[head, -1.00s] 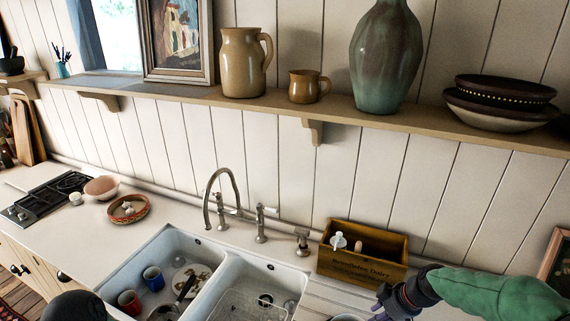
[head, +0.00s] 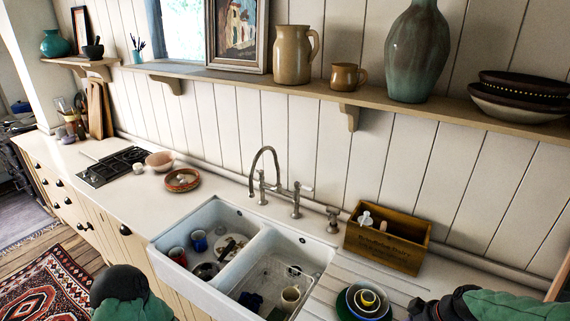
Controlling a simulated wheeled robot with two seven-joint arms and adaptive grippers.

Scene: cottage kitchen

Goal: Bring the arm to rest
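My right arm comes in at the lower right, over the counter right of the sink. The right gripper (head: 418,309) shows only in part, beside a stack of bowls (head: 366,300), and its fingers cannot be made out. My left arm shows at the bottom left, in front of the cabinet fronts; its gripper is out of the picture.
The double sink (head: 255,247) holds a red mug (head: 178,256), a blue mug (head: 199,241) and other dishes. A wooden crate (head: 388,241) stands behind the bowls. A tap (head: 264,170) rises behind the sink. The counter left of the sink has bare room.

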